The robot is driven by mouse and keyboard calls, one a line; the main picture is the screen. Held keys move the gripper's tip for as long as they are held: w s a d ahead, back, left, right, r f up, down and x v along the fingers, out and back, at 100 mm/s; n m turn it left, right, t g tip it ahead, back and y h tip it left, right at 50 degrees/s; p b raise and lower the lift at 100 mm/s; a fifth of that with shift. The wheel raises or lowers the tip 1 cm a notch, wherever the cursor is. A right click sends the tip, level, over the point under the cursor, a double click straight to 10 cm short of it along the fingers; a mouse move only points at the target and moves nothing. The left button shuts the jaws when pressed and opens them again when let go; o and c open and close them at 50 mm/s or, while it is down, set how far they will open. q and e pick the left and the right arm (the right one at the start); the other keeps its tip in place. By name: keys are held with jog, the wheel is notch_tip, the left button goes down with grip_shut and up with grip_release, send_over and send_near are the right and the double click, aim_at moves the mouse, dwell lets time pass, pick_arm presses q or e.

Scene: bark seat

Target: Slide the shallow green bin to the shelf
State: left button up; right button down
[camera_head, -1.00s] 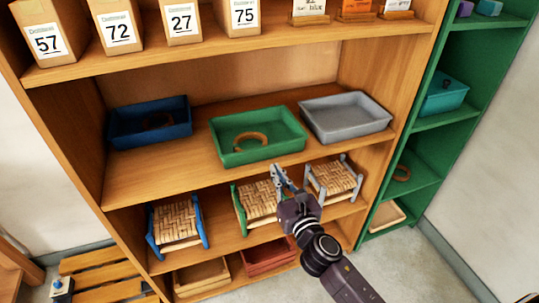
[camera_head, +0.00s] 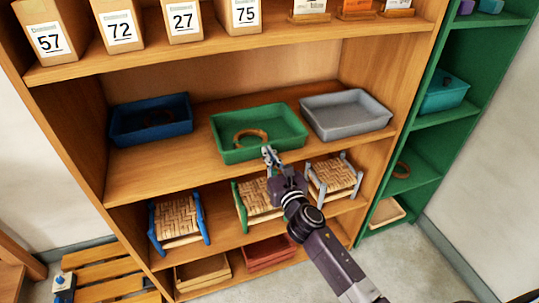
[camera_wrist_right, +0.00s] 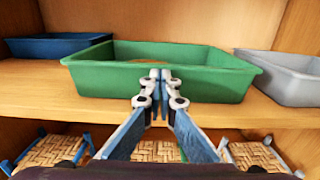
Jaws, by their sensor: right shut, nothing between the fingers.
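The shallow green bin (camera_head: 287,120) stands on the middle board of the wooden shelf, between a blue bin and a grey bin. A brown ring (camera_head: 251,134) lies inside it. My right gripper (camera_head: 268,152) is shut and empty, with its fingertips at the bin's front wall. In the right wrist view the green bin (camera_wrist_right: 110,84) fills the middle and the shut fingertips (camera_wrist_right: 160,76) overlap its front wall. I cannot tell whether they touch it. My left gripper is not in view.
The blue bin (camera_head: 125,126) is to the left with some space between. The grey bin (camera_head: 345,118) stands close on the right. Below are small woven stools (camera_head: 178,217). A green shelf unit (camera_head: 425,145) stands at the right. Numbered boxes (camera_head: 118,30) are above.

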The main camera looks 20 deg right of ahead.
aim_at(259, 142)
jog(key=w+b, duration=0.2)
jog(key=w, duration=0.7)
jog(key=shift+w+a+f, duration=0.1)
jog(key=shift+w+b, duration=0.3)
jog(key=shift+w, duration=0.05)
